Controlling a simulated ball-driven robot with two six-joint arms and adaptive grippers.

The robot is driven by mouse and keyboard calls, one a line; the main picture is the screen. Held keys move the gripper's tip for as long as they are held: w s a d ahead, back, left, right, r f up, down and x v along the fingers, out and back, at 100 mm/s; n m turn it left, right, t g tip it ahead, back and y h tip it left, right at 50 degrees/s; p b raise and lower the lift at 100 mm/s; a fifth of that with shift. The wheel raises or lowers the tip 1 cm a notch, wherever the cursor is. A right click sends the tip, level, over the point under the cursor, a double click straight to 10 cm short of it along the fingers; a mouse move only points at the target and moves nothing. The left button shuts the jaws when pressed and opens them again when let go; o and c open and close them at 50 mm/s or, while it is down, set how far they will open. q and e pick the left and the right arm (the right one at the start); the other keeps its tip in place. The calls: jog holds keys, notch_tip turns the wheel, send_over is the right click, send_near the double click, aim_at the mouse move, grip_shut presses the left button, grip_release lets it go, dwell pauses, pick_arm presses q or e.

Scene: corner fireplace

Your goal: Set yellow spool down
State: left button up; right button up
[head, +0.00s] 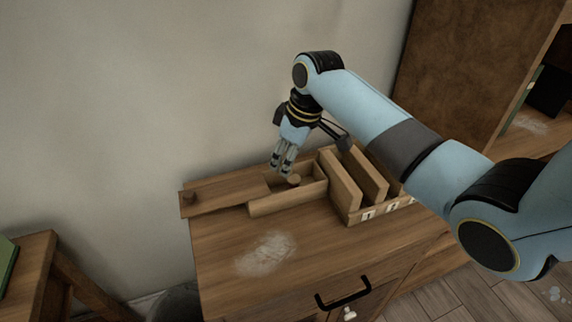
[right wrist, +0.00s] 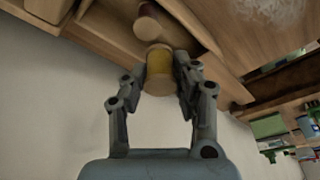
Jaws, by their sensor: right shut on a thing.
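My left gripper is out of view.
A flat wooden lid or board (head: 225,193) lies left of the box. A wooden rack with upright dividers (head: 342,182) stands close on its right. A pale dusty patch (head: 265,253) marks the otherwise clear cabinet top (head: 225,235). The wall is close behind.

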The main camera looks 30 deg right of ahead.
jog(key=shift+f, duration=0.95)
jog(key=shift+s+f, duration=0.1)
jog(key=shift+f, duration=0.3)
jog(key=o, duration=0.8)
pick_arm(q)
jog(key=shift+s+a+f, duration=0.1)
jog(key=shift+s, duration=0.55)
pick_arm(e)
jog(key=shift+o, duration=0.2)
jog(key=shift+r, duration=0.1)
